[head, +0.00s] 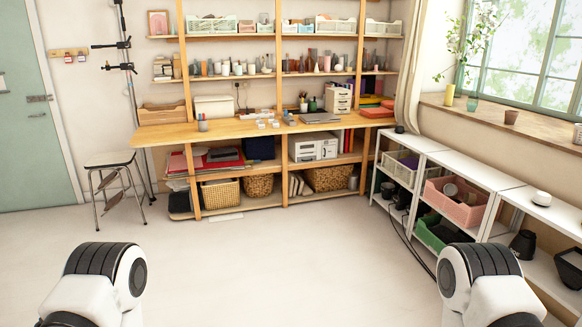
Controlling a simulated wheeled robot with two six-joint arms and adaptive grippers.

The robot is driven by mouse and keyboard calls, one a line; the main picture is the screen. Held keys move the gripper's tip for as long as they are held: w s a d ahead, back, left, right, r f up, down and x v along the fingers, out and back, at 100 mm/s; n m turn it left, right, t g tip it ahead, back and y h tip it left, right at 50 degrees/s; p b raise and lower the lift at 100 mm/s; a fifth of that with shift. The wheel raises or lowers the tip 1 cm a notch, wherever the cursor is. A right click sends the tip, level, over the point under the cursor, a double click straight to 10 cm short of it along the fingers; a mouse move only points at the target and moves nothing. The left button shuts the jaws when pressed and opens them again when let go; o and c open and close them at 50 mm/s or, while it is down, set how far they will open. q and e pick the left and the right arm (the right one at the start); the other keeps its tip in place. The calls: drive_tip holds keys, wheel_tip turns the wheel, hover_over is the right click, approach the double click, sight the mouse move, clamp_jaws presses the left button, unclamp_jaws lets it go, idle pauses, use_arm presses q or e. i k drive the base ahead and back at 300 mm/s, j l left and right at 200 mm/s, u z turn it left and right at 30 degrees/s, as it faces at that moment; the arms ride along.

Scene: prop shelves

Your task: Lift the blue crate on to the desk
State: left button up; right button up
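The desk (165,135) is a long wooden top built into the shelving against the back wall. I see no clearly blue crate. A dark navy box-like thing (260,148) sits on the shelf under the desk, partly in shadow, and I cannot tell whether it is a crate. Parts of my two arms show at the bottom left and bottom right. Neither gripper is in view.
White shelves (420,143) along the right wall hold a pink crate (462,207), a green crate (436,236) and a white crate (399,168). A stool (110,160) stands left of the desk. Cables lie by the right shelves. The middle floor is clear.

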sight(300, 27)
drive_tip(key=i, duration=2.75)
drive_tip(key=i+l, duration=0.1)
drive_tip(key=i, duration=2.6)
drive_tip(key=i+l, duration=0.1)
drive_tip(key=i+l+u, duration=0.15)
drive_tip(key=l+u, duration=0.3)
drive_tip(key=l, duration=0.15)
drive_tip(key=i+l+u, duration=0.1)
drive_tip(key=l+u, duration=0.3)
drive_tip(key=l, duration=0.2)
drive_tip(key=l+u, duration=0.45)
drive_tip(key=l, duration=0.2)
